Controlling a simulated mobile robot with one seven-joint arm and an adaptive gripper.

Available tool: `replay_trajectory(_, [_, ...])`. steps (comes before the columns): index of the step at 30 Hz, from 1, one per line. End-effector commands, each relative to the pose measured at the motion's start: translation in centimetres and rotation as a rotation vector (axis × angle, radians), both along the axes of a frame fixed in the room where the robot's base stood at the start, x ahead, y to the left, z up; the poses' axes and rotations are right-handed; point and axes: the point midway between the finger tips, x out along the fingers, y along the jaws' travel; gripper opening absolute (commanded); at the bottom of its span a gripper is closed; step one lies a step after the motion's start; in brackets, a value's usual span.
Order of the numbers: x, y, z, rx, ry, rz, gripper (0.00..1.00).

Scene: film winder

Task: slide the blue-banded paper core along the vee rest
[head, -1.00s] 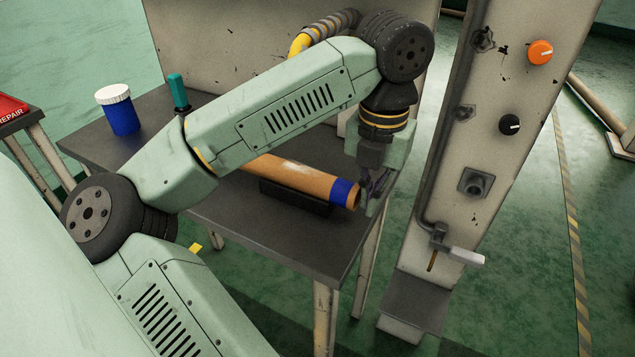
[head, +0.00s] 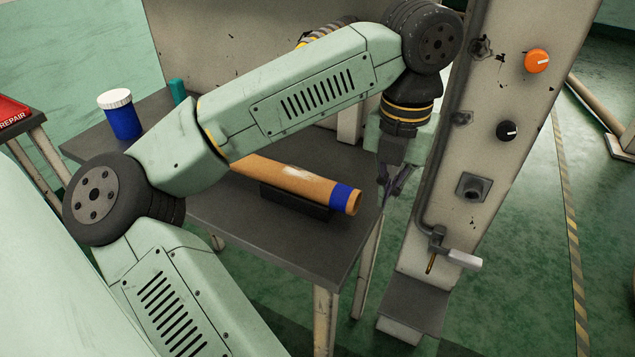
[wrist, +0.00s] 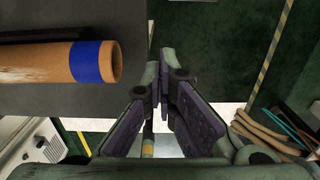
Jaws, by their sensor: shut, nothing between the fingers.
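The brown paper core (head: 290,178) lies along the dark vee rest (head: 296,204) on the grey table. Its blue band (head: 341,197) is near its right, open end, which sticks out past the rest. My forearm hides the core's left end. My gripper (head: 387,198) points down just right of the core's open end, apart from it and past the table's edge. In the wrist view the core (wrist: 45,62) is at upper left, and my fingers (wrist: 160,78) are closed together and empty, to the right of the open end.
A cream machine panel (head: 510,130) with an orange knob (head: 537,61), a black knob and a white-handled crank (head: 464,259) stands close right of my gripper. A blue jar (head: 122,118) with a white lid and a teal handle (head: 178,91) are at the table's left. The table's front is clear.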

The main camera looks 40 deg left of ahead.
Motion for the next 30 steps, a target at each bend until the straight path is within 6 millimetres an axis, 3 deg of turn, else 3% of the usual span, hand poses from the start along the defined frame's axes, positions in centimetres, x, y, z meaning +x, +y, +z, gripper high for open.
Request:
replay_trajectory(14, [0.0,0.0,4.0,0.0,-0.001,0.0,0.0])
replay_trajectory(30, [0.0,0.0,4.1,-0.001,0.0,0.0,0.0])
